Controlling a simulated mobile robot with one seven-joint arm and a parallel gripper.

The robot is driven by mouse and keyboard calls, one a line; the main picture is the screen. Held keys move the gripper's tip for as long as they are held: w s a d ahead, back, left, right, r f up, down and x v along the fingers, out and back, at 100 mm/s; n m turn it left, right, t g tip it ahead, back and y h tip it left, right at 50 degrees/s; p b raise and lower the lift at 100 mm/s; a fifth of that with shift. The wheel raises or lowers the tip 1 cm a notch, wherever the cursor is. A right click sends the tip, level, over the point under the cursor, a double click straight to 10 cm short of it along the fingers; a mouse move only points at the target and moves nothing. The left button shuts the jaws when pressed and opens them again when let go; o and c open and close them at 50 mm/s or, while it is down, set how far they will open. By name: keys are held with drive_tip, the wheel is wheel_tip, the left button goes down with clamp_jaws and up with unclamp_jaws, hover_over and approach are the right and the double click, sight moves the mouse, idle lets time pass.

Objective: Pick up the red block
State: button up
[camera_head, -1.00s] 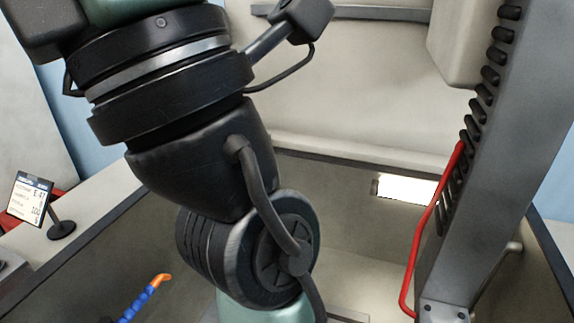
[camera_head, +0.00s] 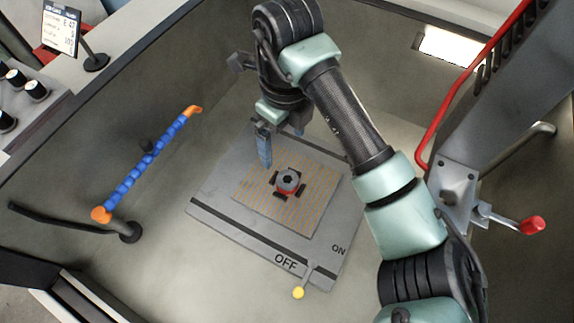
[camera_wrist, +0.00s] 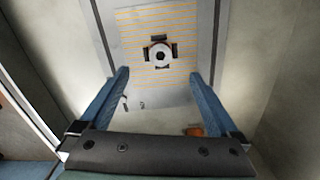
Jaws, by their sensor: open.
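A small red block (camera_head: 288,193) shows under a grey round top piece with a dark centre, in the head view. It sits between dark clamp pieces on an orange-lined square pad (camera_head: 317,211) on a grey plate. In the wrist view the round top (camera_wrist: 160,54) shows straight ahead, with dark pieces around it; little red is visible there. My gripper (camera_head: 282,147) is open and empty, with blue fingers. It is above the plate, behind and apart from the block in the head view. In the wrist view the fingertips (camera_wrist: 159,75) lie on either side below the block.
The plate (camera_head: 215,207) has OFF and ON marks and a yellow-knobbed lever (camera_head: 299,292). A blue segmented hose (camera_head: 150,160) with orange ends stands at left. A grey column (camera_head: 510,110) with a red-handled lever (camera_head: 531,226) stands at right. Tank walls surround the plate.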

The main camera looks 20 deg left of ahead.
drive_tip(key=p, duration=0.1)
hover_over(287, 179)
wheel_tip(287, 179, down, 8)
drive_tip(key=shift+w+r, duration=0.1)
drive_tip(key=shift+r, duration=0.1)
drive_tip(key=shift+f+p, duration=0.6)
drive_tip(key=shift+f, duration=2.15)
drive_tip(key=shift+c, duration=0.2)
drive_tip(key=shift+r, duration=0.1)
clamp_jaws()
